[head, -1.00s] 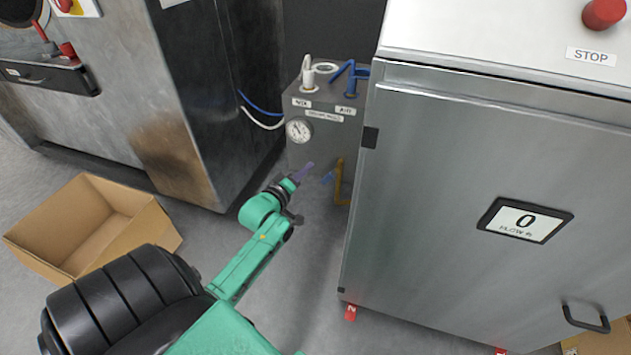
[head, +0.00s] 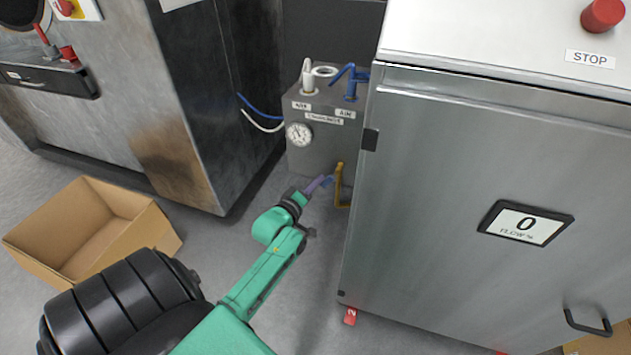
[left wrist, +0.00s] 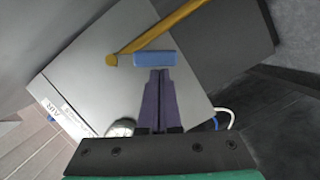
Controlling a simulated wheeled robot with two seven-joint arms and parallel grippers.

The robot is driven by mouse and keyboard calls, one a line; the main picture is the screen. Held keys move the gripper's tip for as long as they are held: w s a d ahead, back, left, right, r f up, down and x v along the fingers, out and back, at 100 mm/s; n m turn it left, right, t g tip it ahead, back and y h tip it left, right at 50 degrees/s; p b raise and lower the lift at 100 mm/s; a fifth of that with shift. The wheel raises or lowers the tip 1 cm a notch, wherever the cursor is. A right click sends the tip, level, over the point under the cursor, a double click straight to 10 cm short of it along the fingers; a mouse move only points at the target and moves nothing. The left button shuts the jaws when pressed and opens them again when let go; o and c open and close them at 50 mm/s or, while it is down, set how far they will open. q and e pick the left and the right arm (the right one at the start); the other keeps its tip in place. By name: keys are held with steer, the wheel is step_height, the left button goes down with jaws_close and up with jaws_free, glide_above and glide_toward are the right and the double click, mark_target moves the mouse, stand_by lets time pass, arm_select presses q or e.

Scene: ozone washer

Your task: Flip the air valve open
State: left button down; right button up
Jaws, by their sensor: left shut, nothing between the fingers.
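A grey box (head: 318,160) stands on the floor between two machines. A yellow pipe (head: 339,185) bends down at its lower front, with a small blue lever (head: 329,182) beside it. In the left wrist view the blue lever (left wrist: 154,59) lies crosswise just beyond my fingertips, next to the yellow pipe (left wrist: 160,28). My left gripper (head: 319,184) is shut and empty, its purple fingertips (left wrist: 157,74) at the lever; I cannot tell if they touch. A blue fitting (head: 350,85) stands on the box top behind an "AIR" label. My right gripper is out of view.
A steel cabinet (head: 440,215) with a flow display reading 0 stands close on the right. A dark machine side (head: 225,100) stands at the left. A gauge (head: 299,133) is on the box front. An open cardboard box (head: 85,225) lies on the floor at left.

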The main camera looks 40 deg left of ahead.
arm_select(q)
steer(key=shift+f, duration=0.15)
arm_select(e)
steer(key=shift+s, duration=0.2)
arm_select(q)
steer(key=shift+d+f+n, duration=0.1)
steer(key=shift+d+n, duration=0.05)
steer(key=shift+n, duration=0.25)
steer(key=shift+w+d+f+n+t, duration=0.2)
steer(key=shift+d+f+n+t, duration=0.4)
steer(key=shift+n, duration=0.6)
steer(key=shift+w+d+f+n+b, duration=0.1)
steer(key=shift+d+f+n+b, duration=0.15)
steer(key=shift+n, duration=0.3)
steer(key=shift+w+d+f+n+b, duration=0.1)
steer(key=shift+d+n+b, duration=0.15)
steer(key=shift+n, duration=0.3)
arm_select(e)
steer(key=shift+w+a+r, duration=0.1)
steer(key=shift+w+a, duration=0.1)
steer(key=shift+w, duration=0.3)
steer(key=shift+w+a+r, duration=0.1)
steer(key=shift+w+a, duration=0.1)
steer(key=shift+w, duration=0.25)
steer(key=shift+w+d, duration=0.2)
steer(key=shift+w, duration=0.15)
